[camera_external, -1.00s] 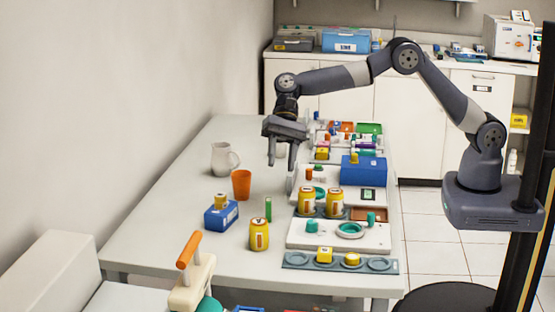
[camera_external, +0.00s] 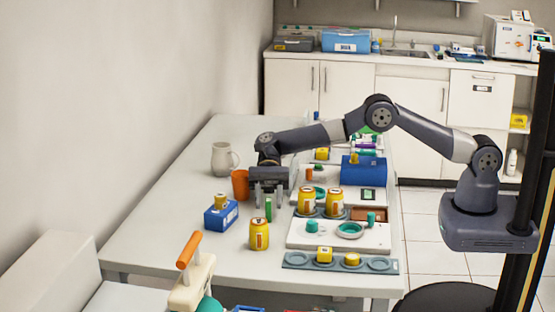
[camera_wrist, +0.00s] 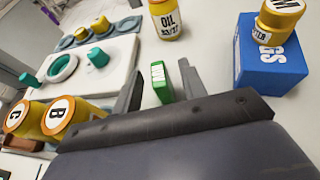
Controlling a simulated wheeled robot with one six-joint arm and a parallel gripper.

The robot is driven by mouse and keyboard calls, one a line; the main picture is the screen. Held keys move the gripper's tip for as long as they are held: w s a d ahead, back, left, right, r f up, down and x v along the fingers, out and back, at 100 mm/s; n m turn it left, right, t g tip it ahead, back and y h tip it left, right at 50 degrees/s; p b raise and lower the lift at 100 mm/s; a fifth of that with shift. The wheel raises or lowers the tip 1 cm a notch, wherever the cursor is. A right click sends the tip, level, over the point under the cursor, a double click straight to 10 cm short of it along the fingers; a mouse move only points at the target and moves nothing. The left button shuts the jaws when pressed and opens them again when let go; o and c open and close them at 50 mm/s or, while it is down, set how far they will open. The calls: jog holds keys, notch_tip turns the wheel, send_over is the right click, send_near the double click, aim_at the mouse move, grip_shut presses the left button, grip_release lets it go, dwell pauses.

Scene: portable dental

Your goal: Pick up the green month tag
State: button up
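The green month tag (camera_external: 268,210) stands upright on the white table, left of the yellow cans. In the wrist view, the green tag (camera_wrist: 161,84) shows white marks on its face and lies between my two fingers as seen from the wrist. My gripper (camera_external: 269,199) is open and points down at the tag, one finger to each side in the picture. My gripper's fingers (camera_wrist: 157,80) also show apart in the wrist view, with a gap to the tag on both sides. I cannot tell how far down around the tag they reach.
A yellow OIL can (camera_external: 259,235) stands in front of the tag. A blue box (camera_external: 221,217) with a yellow jar on top is to the left. An orange cup (camera_external: 240,184) and a grey mug (camera_external: 222,160) are behind. Two yellow cans (camera_external: 306,202) stand close on the right.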

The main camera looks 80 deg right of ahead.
aim_at(269, 213)
jog(key=a, duration=0.1)
jog(key=a+f, duration=0.1)
jog(key=f, duration=0.1)
jog(key=shift+s+a+f, duration=0.2)
jog(key=shift+s+a, duration=0.05)
jog(key=shift+a, duration=0.15)
jog(key=shift+c, duration=0.2)
grip_shut()
